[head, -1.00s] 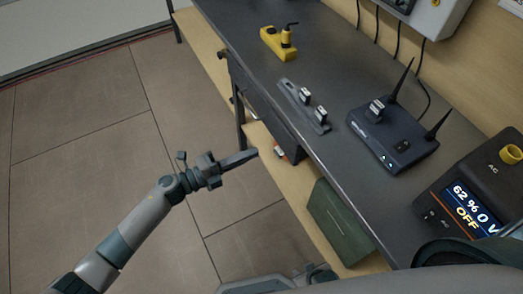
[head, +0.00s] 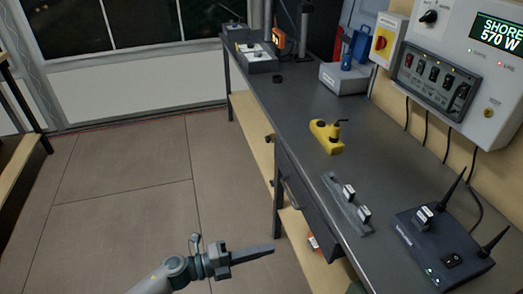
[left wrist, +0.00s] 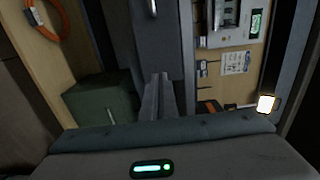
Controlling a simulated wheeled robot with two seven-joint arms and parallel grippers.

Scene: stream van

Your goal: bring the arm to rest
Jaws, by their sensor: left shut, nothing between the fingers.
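My left gripper (head: 255,253) shows at the bottom of the head view, in front of the bench. Its fingers are together with nothing between them, pointing right toward the bench's drawer side. In the left wrist view the closed fingers (left wrist: 157,97) show in the middle, with the bench's drawer front beyond them. The gripper is held over open floor, apart from the bench as far as I can tell. My right gripper is not in either view.
A dark bench (head: 300,120) runs along the right. On it are a yellow device (head: 326,137), a grey strip with white plugs (head: 347,203) and a black router (head: 445,245). A green box (left wrist: 100,108) is under the bench. Floor (head: 130,190) at left is clear.

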